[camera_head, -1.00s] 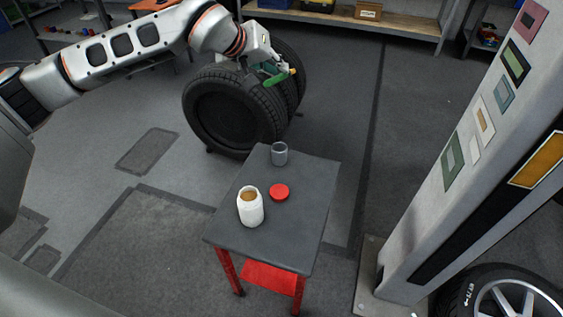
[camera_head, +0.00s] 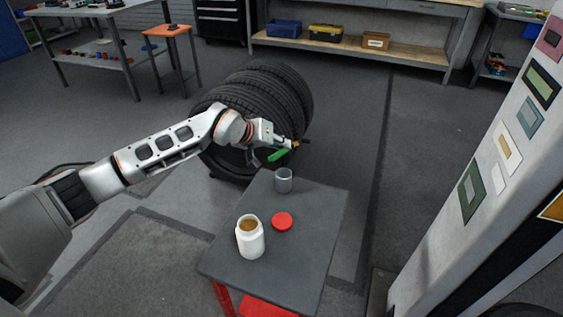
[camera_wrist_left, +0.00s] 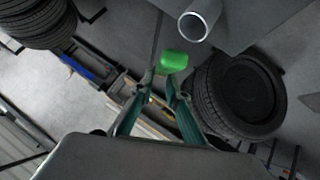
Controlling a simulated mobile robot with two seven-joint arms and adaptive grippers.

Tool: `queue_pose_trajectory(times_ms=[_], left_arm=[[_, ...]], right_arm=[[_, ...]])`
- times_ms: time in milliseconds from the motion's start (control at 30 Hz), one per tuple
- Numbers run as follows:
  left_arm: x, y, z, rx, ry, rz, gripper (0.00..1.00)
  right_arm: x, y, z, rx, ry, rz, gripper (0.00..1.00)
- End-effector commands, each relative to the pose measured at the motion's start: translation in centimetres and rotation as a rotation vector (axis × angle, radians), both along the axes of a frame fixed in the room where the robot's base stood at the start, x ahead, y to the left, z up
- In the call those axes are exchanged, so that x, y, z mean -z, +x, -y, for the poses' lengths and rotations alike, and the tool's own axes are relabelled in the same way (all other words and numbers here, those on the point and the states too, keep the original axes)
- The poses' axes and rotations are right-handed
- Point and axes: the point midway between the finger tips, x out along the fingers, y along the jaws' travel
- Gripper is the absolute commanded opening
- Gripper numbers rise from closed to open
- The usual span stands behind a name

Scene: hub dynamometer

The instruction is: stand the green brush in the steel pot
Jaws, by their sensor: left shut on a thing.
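The green brush (camera_head: 278,155) is held by my left gripper (camera_head: 287,146), level with the back of the small table and just above the steel pot in the picture. In the left wrist view the green end of the brush (camera_wrist_left: 173,62) sticks out beyond the gripper fingers (camera_wrist_left: 161,80), which are shut on it. The steel pot (camera_head: 283,181) stands upright near the table's back edge. Its round rim (camera_wrist_left: 194,26) shows in the wrist view just beyond the brush, apart from it in the picture. My right gripper is not in view.
On the grey tabletop (camera_head: 312,240) stand an open white jar (camera_head: 250,241) with brown contents and a red lid (camera_head: 282,221). Stacked black tyres (camera_head: 268,95) stand behind my left gripper. A pale post (camera_head: 470,190) rises at the right.

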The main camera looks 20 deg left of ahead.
Motion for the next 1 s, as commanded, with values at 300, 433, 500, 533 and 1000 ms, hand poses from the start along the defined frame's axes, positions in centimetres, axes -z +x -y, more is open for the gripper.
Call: queue_pose_trajectory(times_ms=[300,433,500,533,1000], left_arm=[[2.8,0.0,0.0,0.000,-0.001,0.000,0.00],[4.7,-0.1,0.0,0.000,0.000,-0.004,0.00],[5.9,-0.1,0.1,0.000,-0.001,-0.005,0.00],[6.3,-0.1,0.1,0.000,-0.002,-0.005,0.00],[7.0,0.0,0.0,0.000,0.000,0.000,0.00]], right_arm=[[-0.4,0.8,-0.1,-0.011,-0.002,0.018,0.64],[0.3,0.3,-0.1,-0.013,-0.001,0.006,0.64],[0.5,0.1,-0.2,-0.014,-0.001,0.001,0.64],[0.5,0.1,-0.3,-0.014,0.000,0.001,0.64],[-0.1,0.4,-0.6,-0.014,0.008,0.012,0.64]])
